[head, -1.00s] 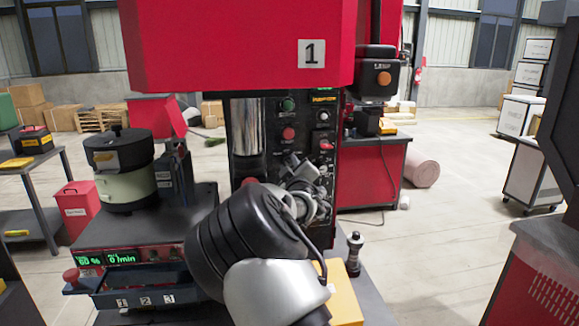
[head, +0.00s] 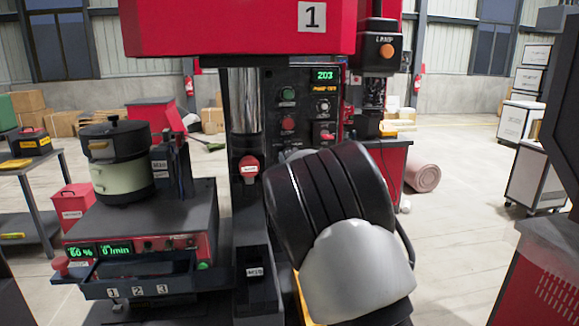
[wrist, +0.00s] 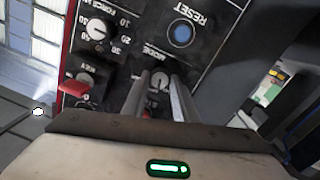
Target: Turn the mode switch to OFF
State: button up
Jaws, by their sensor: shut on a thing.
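The mode switch (wrist: 158,82) is a small knob under the MODE label on the dark control panel, seen in the wrist view. My gripper (wrist: 159,78) has its two fingers on either side of this knob and is shut on it. The knob's pointer and the position it is set to are too small and too covered to read. In the head view the control panel (head: 301,103) stands at the centre, and my arm hides the gripper and the mode switch.
Close to the gripper in the wrist view are a blue RESET button (wrist: 180,36), the force knob (wrist: 97,30) and a key switch with a red tag (wrist: 73,90). In the head view a red-handled control (head: 249,168) sits left of my arm.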

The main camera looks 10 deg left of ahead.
jog(key=shift+m+b, duration=1.25)
jog(key=shift+m, duration=0.25)
jog(key=o, duration=1.1)
jog(key=shift+c, duration=0.2)
jog(key=shift+s, duration=0.1)
jog(key=b+v, duration=0.1)
jog(key=v, duration=1.6)
jog(key=shift+b, duration=0.35)
jog(key=shift+s+d+r, duration=0.1)
